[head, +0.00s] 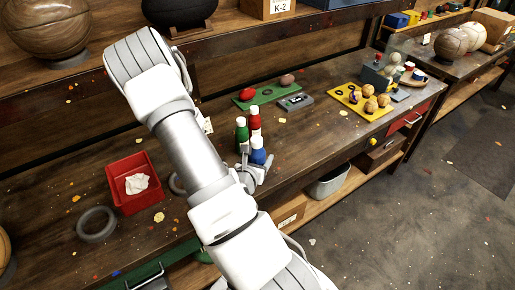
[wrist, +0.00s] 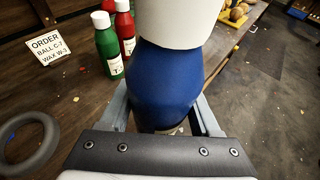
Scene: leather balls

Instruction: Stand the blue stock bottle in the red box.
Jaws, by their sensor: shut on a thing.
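The blue stock bottle (head: 258,153) has a white cap and is upright between the fingers of my gripper (head: 249,178), near the bench's front edge. In the wrist view the blue bottle (wrist: 168,82) fills the middle, with a finger on each side, and my gripper (wrist: 162,122) is shut on it. The bottle's base is mostly hidden, so I cannot tell whether it touches the bench. The red box (head: 134,183) sits on the bench to the left of my arm, with a crumpled white piece inside it.
A green bottle (head: 242,135) and a red bottle (head: 254,120) stand just behind the blue one. A dark ring (head: 97,224) lies by the box. An order card (wrist: 47,47) shows in the wrist view. A yellow tray (head: 357,101) with balls is to the right.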

